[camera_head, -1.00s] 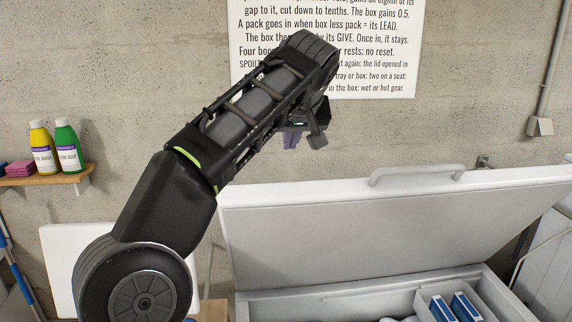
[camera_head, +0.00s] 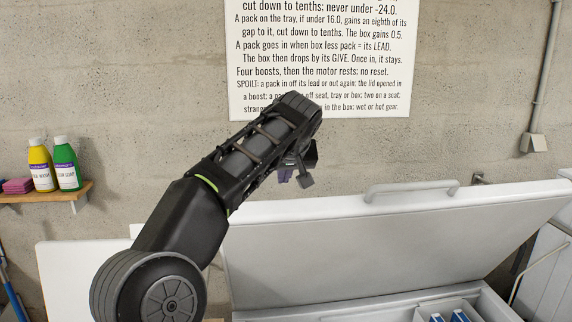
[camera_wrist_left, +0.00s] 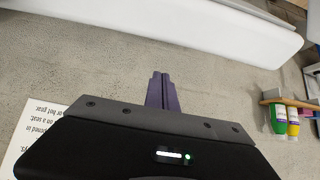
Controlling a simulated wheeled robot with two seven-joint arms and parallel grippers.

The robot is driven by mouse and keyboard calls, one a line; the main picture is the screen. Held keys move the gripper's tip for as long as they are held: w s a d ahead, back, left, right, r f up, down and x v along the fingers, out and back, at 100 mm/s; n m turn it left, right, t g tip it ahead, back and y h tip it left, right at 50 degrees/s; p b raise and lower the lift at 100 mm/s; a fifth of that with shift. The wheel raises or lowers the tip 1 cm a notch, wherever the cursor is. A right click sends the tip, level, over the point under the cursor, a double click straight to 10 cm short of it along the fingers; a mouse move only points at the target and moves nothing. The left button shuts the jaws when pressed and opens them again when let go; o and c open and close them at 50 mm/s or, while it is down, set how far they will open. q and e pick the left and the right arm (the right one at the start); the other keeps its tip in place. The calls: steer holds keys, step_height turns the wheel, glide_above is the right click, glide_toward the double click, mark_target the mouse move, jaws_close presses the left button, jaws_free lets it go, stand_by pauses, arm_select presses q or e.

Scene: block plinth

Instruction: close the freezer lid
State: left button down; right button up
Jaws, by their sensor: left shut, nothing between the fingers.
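The white freezer lid (camera_head: 360,240) stands raised and tilted back against the wall side, in the head view. A pale grey handle (camera_head: 410,187) runs along its upper edge. The freezer (camera_head: 355,308) lies open below it, cut off by the picture's bottom. My left gripper (camera_head: 285,176) is above and left of the handle, apart from the lid and partly hidden behind my wrist. Its purple fingers (camera_wrist_left: 160,90) are shut and empty in the left wrist view. A long white edge crosses the top of that view. My right gripper is not in view.
Blue-and-white packs (camera_head: 450,316) lie inside the freezer at the right. A wooden shelf (camera_head: 30,195) with a yellow bottle (camera_head: 40,168) and a green bottle (camera_head: 66,168) is on the left wall. A printed sign (camera_head: 320,60) hangs behind my arm. A pipe (camera_head: 547,70) runs down the right wall.

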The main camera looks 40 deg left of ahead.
mark_target(286, 198)
arm_select(q)
steer(key=shift+s+d+f, duration=1)
steer(key=shift+d+f, duration=0.1)
steer(key=shift+d, duration=0.1)
